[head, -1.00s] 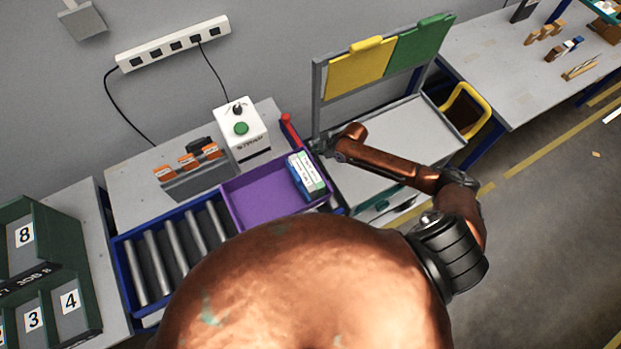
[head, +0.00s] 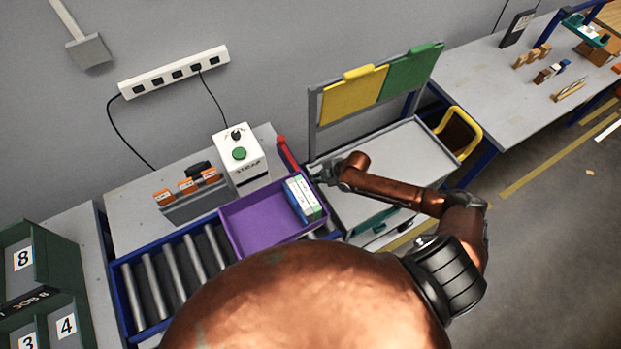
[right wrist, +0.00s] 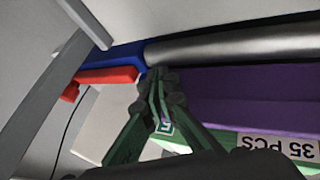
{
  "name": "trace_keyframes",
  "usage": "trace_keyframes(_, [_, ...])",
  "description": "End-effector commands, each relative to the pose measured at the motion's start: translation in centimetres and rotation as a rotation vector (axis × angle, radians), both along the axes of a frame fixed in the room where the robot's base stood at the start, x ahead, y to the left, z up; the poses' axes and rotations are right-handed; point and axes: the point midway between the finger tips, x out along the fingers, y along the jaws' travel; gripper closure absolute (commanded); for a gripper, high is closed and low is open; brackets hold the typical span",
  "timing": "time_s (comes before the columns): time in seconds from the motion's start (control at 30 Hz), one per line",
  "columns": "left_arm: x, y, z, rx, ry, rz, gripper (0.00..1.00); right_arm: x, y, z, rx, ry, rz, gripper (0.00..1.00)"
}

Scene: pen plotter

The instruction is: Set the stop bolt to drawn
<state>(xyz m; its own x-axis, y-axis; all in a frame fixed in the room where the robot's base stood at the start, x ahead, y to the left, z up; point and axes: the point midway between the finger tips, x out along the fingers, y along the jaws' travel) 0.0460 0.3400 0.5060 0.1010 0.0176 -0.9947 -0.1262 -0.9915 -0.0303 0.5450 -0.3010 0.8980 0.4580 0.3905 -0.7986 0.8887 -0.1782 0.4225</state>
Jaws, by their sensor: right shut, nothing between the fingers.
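The red bar (head: 287,153), which I take to be the stop bolt, lies at the far right end of the blue-framed roller conveyor (head: 118,290). In the right wrist view the red bar (right wrist: 108,77) runs along the blue frame, left of my fingers. My right gripper (head: 318,180) is beside the conveyor's right end, near the red bar and the purple tray. In the right wrist view the right gripper (right wrist: 158,76) is shut and empty, with its tips close to the bar's end; contact cannot be told. My left gripper is out of view.
The purple tray (head: 241,222) sits on the rollers and holds a labelled box (head: 304,197). A white control box (head: 240,157) with a green button stands behind it. A grey table with a yellow and green board (head: 354,94) stands to the right.

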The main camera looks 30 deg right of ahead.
Motion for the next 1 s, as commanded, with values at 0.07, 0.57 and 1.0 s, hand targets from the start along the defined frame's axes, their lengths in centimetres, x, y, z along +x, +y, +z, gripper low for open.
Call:
trace_keyframes(0.07, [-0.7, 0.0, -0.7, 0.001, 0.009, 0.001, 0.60, -0.6, -1.2, 1.6, -0.008, -0.006, 0.003, 1.00])
trace_keyframes(0.57, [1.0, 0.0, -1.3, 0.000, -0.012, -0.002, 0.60, -3.5, -3.1, 6.9, -0.003, -0.004, 0.008, 1.00])
trace_keyframes(1.0, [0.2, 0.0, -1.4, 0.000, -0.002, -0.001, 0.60, -3.5, -3.3, 6.9, -0.003, -0.004, 0.005, 1.00])
